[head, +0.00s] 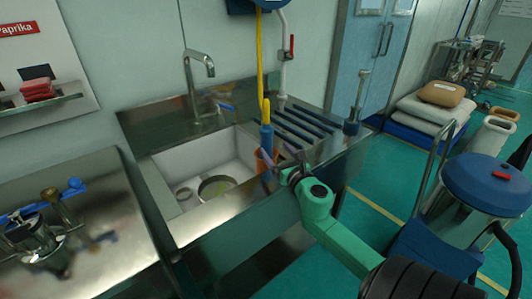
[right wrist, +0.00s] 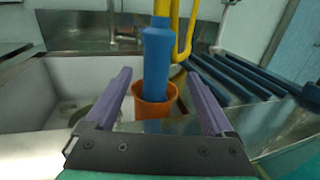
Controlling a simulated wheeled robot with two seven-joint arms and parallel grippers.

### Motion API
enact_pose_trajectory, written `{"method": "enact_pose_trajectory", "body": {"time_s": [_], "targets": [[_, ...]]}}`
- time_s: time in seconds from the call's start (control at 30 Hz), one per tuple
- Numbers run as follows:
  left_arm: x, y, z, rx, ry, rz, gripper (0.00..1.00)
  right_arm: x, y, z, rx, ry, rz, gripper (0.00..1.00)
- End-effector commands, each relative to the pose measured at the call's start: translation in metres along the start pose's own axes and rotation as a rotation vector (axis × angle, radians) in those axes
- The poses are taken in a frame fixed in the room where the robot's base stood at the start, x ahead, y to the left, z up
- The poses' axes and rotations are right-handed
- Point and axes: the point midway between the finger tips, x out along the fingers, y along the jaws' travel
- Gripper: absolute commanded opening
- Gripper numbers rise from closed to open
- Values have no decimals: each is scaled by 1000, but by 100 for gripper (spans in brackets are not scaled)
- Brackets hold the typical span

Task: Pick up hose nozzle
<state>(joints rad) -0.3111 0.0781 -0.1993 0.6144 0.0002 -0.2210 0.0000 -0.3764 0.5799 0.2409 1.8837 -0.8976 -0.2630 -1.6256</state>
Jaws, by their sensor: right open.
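The hose nozzle (head: 266,137) is blue and stands upright in an orange holder (head: 262,157) at the right side of the sink, with the yellow hose by its top. In the right wrist view the nozzle (right wrist: 157,55) shows in the middle, between the two purple fingers in the picture, its lower end inside the orange holder (right wrist: 155,108). My right gripper (head: 277,154) is open and empty, in front of the nozzle; its fingers (right wrist: 156,76) show a gap on both sides of it. I cannot tell how far the fingertips reach along it. My left gripper is not in view.
The white sink basin (head: 202,165) with a round metal item (head: 214,187) lies left of the nozzle. A faucet (head: 195,82) stands behind it. The yellow hose (head: 260,65) hangs down. Blue drain bars (head: 300,127) and a blue-based tool (head: 352,126) are at right.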

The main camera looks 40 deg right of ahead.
Motion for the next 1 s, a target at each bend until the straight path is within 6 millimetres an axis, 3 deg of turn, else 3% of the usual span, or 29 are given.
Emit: {"method": "enact_pose_trajectory", "body": {"time_s": [0.4, 0.67, 0.7, 0.73, 0.9, 0.93, 1.0], "targets": [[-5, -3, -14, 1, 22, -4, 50, 61, 5, -2, 3, -1, -2, 88], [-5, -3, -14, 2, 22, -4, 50, 69, 5, -4, 1, 2, 1, 88], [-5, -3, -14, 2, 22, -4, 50, 69, 5, -4, 1, 2, 1, 84], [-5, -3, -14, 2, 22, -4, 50, 69, 5, -4, 1, 2, 1, 73], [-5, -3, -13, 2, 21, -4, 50, 68, 5, -4, 1, 2, 0, 8], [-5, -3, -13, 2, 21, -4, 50, 68, 5, -4, 1, 2, 0, 0], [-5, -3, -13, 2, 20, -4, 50, 68, 5, -3, 1, 0, 1, 0]]}}
